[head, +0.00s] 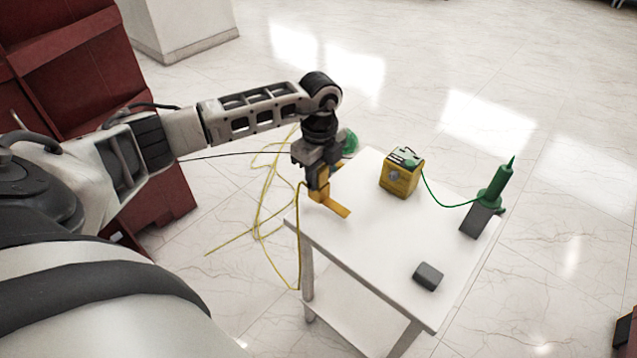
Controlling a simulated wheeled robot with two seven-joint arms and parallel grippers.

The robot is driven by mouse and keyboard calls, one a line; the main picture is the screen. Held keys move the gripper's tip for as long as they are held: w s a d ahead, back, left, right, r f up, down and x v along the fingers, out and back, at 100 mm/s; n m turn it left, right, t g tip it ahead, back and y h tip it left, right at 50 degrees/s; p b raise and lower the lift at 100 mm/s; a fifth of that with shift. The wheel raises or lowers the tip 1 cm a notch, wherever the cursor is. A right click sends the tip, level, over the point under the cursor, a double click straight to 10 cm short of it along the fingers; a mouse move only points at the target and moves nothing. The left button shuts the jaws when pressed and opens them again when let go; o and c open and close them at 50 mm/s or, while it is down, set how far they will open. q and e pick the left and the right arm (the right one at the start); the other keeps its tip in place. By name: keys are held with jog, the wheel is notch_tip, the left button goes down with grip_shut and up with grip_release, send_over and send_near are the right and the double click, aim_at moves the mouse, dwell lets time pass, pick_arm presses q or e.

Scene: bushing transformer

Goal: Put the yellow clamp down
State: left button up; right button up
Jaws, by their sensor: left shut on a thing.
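The yellow clamp (337,208) is at the left corner of the white table (375,248). My left gripper (318,184) is shut on the clamp from above, pointing down. The clamp's flat yellow part sticks out to the right, low over the tabletop; I cannot tell whether it touches the table. A yellow cable (298,245) hangs from the clamp over the table's left edge to the floor. My right gripper does not show.
On the table stand a yellow box (401,176) with a green wire, a green pointed bushing (495,188) on a dark block, and a small dark grey block (428,276). A green round thing (350,142) shows behind my gripper. The table's middle is clear.

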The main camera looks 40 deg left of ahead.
pick_arm(q)
jog(key=shift+w+a+f, duration=0.25)
jog(key=shift+a+f, duration=0.1)
jog(key=shift+f, duration=1.75)
jog(key=shift+f, duration=0.1)
jog(key=o, duration=1)
jog(key=shift+c, duration=0.2)
